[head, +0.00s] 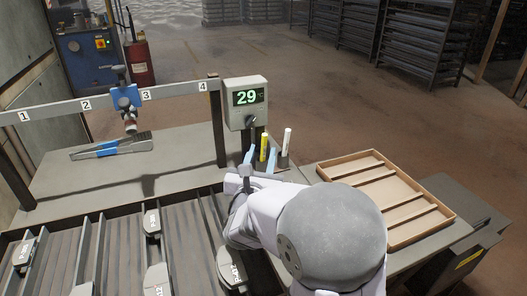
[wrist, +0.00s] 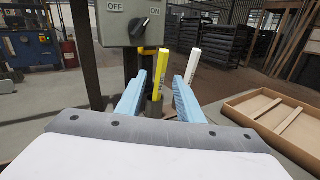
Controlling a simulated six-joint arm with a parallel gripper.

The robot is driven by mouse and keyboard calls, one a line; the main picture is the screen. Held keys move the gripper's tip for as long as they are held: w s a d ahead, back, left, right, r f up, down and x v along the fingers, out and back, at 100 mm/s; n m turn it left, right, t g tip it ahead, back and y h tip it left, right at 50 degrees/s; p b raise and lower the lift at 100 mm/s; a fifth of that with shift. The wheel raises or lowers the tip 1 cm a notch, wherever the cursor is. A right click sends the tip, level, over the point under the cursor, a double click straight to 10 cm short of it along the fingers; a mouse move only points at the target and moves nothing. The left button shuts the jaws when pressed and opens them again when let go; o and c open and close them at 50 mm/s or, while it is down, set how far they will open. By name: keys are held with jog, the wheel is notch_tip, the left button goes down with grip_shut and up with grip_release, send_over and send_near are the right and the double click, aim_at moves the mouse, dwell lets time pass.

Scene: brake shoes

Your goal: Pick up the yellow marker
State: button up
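The yellow marker (head: 264,147) stands upright in a dark holder below the display box. In the wrist view the yellow marker (wrist: 160,74) rises between and beyond my two light blue fingers. My gripper (head: 259,154) is open, and a gap shows between its fingertips in the wrist view (wrist: 159,80). I cannot tell whether the fingers touch the marker; no grip on it shows. A white marker (head: 286,141) stands just right of the yellow one, and in the wrist view (wrist: 192,68) it is just beyond the right finger. The holder (wrist: 154,107) is partly hidden by the fingers.
A grey box (head: 246,103) reading 29 stands close behind the markers, with an OFF/ON knob (wrist: 151,25). A wooden tray (head: 390,198) with dividers lies at the right. Brake shoes (head: 152,222) lie in channels at the front left. A blue clamp (head: 126,97) sits on the rail.

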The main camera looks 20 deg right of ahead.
aim_at(265, 135)
jog(key=shift+x, duration=2.15)
grip_shut()
jog(key=shift+s+r, duration=0.15)
jog(key=shift+r, duration=0.5)
jog(key=r, duration=0.2)
jog(key=r+p, duration=0.1)
jog(key=r, duration=0.1)
jog(key=s+r, duration=0.1)
jog(key=r, duration=0.1)
jog(key=v, duration=1.4)
jog(key=shift+f, duration=0.2)
notch_tip(265, 135, up, 7)
jog(key=p, duration=0.5)
jog(key=shift+p, duration=0.3)
